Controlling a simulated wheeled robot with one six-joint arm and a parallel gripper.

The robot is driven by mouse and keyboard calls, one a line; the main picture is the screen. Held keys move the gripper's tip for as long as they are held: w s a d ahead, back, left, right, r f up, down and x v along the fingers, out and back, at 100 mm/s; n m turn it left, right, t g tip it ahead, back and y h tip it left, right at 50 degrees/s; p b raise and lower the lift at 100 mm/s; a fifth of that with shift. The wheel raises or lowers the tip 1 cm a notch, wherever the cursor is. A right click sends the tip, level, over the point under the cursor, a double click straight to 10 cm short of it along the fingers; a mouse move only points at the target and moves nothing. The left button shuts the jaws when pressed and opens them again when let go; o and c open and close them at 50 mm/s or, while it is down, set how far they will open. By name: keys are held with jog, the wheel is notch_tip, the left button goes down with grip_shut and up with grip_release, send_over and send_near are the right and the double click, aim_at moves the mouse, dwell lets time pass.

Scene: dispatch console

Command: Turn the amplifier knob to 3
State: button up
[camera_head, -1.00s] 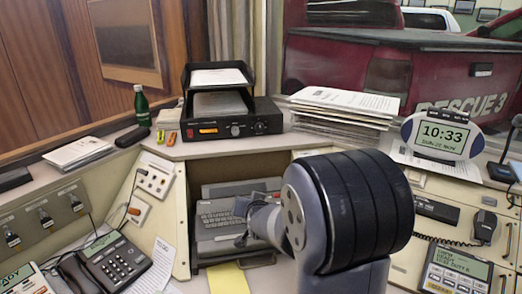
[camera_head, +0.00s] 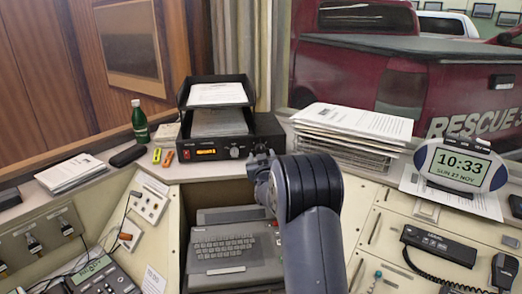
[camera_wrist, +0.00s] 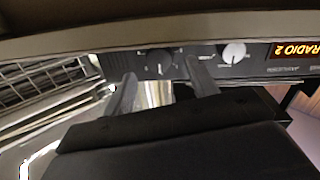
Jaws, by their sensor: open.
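The amplifier (camera_head: 218,150) is a black box on the back ledge under the paper trays, with an orange-lit display (camera_head: 206,152). A silver knob (camera_head: 235,152) and a dark knob, largely hidden by my arm, are on its front. In the wrist view, upside down, the display reads RADIO 2 (camera_wrist: 297,50). The silver knob (camera_wrist: 233,52) is beside it and the dark knob (camera_wrist: 160,61) lies between my finger ends. My gripper (camera_wrist: 160,76) is open at the amplifier front; contact cannot be told. The knob markings are too small to read.
A paper stack (camera_head: 350,122) stands right of the amplifier, with a wire rack (camera_wrist: 40,78) close by in the wrist view. Black trays (camera_head: 217,118) stand on top. A green bottle (camera_head: 139,122) and markers are to the left. A clock (camera_head: 458,165) stands at the right.

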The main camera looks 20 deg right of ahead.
aim_at(261, 150)
jog(key=shift+p+x, duration=0.3)
jog(key=shift+x, duration=1.45)
jog(key=c, duration=1)
jog(key=shift+o, duration=0.2)
jog(key=shift+f+m+b, duration=0.2)
jog(key=shift+m+b, duration=0.2)
jog(key=shift+b, duration=0.65)
jog(key=m+b, duration=0.2)
jog(key=b, duration=0.1)
jog(key=shift+m+b, duration=0.7)
jog(key=shift+b, duration=0.45)
jog(key=shift+r+m+b, duration=0.25)
jog(key=shift+m+b, duration=0.45)
jog(key=o, duration=1)
jog(key=shift+c, duration=0.2)
